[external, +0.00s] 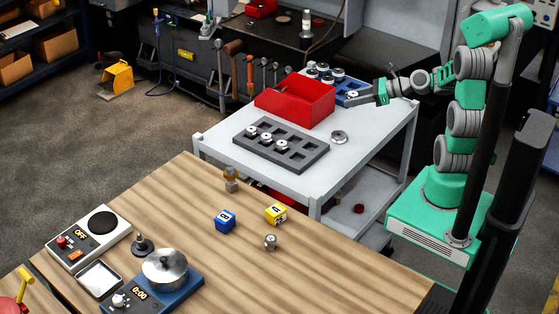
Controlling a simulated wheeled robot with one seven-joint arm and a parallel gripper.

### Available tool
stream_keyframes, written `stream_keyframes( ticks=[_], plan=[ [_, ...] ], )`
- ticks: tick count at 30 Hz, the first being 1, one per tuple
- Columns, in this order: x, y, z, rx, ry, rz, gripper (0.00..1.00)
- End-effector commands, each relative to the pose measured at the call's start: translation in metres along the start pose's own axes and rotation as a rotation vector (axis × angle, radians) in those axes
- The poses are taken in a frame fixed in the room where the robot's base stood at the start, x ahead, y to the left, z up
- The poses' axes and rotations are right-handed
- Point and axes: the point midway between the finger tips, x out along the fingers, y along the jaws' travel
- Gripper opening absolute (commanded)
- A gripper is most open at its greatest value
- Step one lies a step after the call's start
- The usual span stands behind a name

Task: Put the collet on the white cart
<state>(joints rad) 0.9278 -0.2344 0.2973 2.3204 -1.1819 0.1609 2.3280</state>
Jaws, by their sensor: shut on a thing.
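The white cart (222,133) stands in the middle of the view, behind the wooden table. My gripper (352,98) reaches in from the right, above the cart's far right part, beside the blue rack (342,86). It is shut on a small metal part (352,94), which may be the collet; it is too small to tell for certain. I cannot tell whether this part touches the rack. Several round metal parts (322,70) sit in the rack. A metal ring-like piece (339,137) lies on the bare cart top.
On the cart, a red bin (292,107) stands left of my gripper, and a grey slotted tray (305,158) holds several metal parts. The cart top is clear at its front right. The wooden table (330,265) carries dice, a scale and a pot.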

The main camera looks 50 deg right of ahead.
Motion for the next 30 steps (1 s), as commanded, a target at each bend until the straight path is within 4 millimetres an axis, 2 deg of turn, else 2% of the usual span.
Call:
stream_keyframes(
  ticks=[10,12,16,19,25,28,30],
  plan=[
    [-0.007,0.123,-0.033,-0.109,-0.002,0.269,0.00],
    [-0.013,0.149,-0.038,-0.140,-0.001,0.341,0.00],
    [-0.026,0.189,-0.044,-0.200,-0.001,0.482,0.00],
    [-0.038,0.206,-0.050,-0.240,-0.001,0.591,0.00],
    [-0.040,0.210,-0.054,-0.264,-0.001,0.638,0.00],
    [-0.030,0.208,-0.061,-0.270,0.001,0.640,0.00],
    [-0.015,0.207,-0.066,-0.271,0.000,0.643,0.00]
  ],
)
